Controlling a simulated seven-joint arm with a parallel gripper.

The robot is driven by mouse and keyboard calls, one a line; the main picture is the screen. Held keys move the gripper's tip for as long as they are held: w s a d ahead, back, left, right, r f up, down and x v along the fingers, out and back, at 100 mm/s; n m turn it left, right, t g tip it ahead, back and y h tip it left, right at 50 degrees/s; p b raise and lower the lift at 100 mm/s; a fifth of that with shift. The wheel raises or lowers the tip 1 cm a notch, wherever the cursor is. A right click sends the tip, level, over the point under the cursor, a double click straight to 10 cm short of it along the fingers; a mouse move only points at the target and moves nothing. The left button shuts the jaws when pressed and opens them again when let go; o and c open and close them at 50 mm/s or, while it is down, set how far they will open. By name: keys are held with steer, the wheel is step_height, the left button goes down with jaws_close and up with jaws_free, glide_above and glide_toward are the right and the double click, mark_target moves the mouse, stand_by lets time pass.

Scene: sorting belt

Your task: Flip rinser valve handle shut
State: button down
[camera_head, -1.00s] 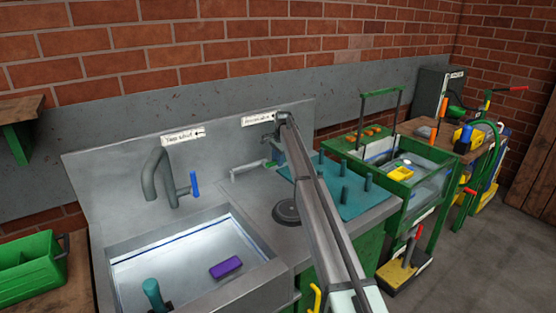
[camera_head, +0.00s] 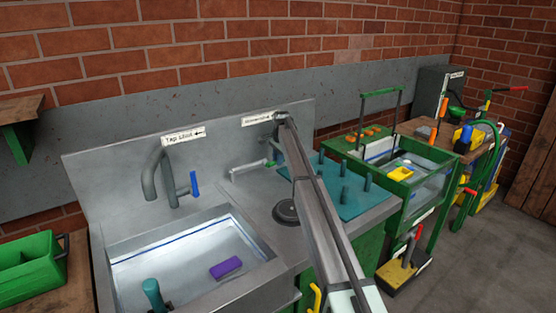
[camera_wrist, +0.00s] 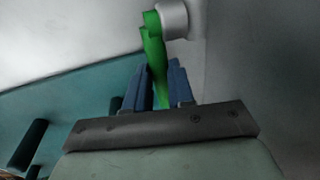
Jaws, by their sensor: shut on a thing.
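The rinser valve handle (camera_wrist: 153,55) is a green lever on a round grey fitting (camera_wrist: 176,19) in the wrist view. My gripper (camera_wrist: 160,80) is shut on the lever, with a blue finger on each side of it. In the head view my arm runs up from the bottom to the back of the counter and hides most of the gripper. A bit of green (camera_head: 270,164) shows there at the end of a pale pipe (camera_head: 248,168), beside the arm. The lever's lower end is between the fingers.
A teal mat with upright pegs (camera_head: 349,209) lies right of my arm. The sink (camera_head: 150,245) with a purple block (camera_head: 226,267) and the tap with a blue lever (camera_head: 195,184) are on the left. A green-framed tank (camera_head: 400,172) stands further right.

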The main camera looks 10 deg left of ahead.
mark_target(269, 164)
steer(key=t+h, duration=0.1)
steer(key=s+a+r+t+h, duration=0.1)
steer(key=t+h, duration=0.1)
steer(key=shift+s+r+n, duration=0.15)
steer(key=shift+r+n, duration=0.15)
steer(key=t+h, duration=0.1)
steer(key=s+a+r+t+h, duration=0.1)
steer(key=shift+t, duration=0.4)
steer(key=t+h, duration=0.1)
steer(key=s+a+t+h, duration=0.1)
steer(key=t+h, duration=0.1)
steer(key=shift+s+a+r+n, duration=0.15)
steer(key=shift+a+n, duration=0.1)
steer(key=shift+n, duration=0.15)
steer(key=shift+s+a+n+t+h, duration=0.15)
steer(key=shift+s+a+t+h, duration=0.15)
steer(key=shift+t+h, duration=0.4)
steer(key=shift+s+a+n+t+h, duration=0.15)
steer(key=shift+s+a+t+h, duration=0.1)
steer(key=shift+t+h, duration=0.4)
steer(key=shift+t, duration=0.25)
steer(key=c, duration=1)
jaws_free()
steer(key=shift+o, duration=0.2)
